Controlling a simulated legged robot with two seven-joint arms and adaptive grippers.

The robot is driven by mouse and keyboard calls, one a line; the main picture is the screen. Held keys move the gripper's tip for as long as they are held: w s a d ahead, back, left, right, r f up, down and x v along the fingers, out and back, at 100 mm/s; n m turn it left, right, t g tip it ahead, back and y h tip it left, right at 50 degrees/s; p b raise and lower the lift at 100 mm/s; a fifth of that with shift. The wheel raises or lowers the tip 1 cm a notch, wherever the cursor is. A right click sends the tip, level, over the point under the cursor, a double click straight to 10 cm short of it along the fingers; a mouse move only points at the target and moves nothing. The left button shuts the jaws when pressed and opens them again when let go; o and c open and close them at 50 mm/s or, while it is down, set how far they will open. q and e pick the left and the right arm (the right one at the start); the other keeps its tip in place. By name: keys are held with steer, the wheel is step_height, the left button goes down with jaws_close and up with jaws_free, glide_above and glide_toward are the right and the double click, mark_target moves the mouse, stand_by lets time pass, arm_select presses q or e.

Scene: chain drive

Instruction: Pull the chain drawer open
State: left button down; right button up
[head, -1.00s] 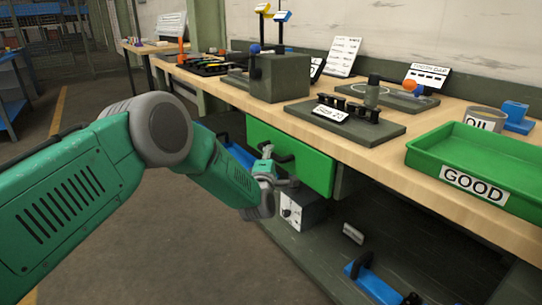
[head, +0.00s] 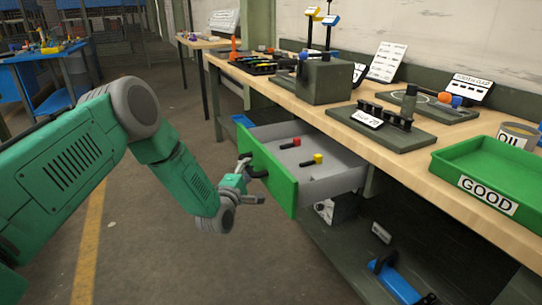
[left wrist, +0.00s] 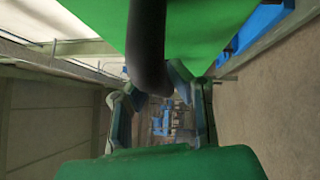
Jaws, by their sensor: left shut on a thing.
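The chain drawer has a green front (head: 285,188) and stands well out from under the workbench. Its grey inside (head: 340,165) shows, with a small red-topped piece (head: 290,144) and a yellow-topped piece (head: 316,160) lying in it. My left gripper (head: 247,177) is at the drawer's dark handle (head: 258,173), shut on it. In the left wrist view the black handle (left wrist: 147,50) runs down between the two fingers of my left gripper (left wrist: 155,88), below the green front (left wrist: 90,18). The exact finger contact is partly hidden. My right gripper is not in view.
The workbench (head: 415,155) carries a green GOOD tray (head: 455,160), an oil can (head: 517,135), a peg board (head: 385,128) and a grey block (head: 325,80). A lower shelf (head: 345,255) holds a blue-handled item (head: 395,282). The floor left of the drawer is clear.

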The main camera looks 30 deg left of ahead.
arm_select(q)
steer(key=s+a+p, duration=0.3)
steer(key=s+a, duration=0.4)
steer(key=s, duration=0.2)
steer(key=shift+s+a+f, duration=0.15)
steer(key=shift+s+f, duration=0.2)
steer(key=shift+s, duration=0.05)
steer(key=c, duration=1.4)
jaws_free()
steer(key=shift+w, duration=0.1)
steer(key=shift+c, duration=0.2)
steer(key=shift+a, duration=0.1)
steer(key=shift+r, duration=0.1)
steer(key=s+d+f, duration=0.1)
steer(key=s+f, duration=0.1)
steer(key=s, duration=0.9)
steer(key=shift+s+d, duration=0.25)
steer(key=shift+s, duration=0.05)
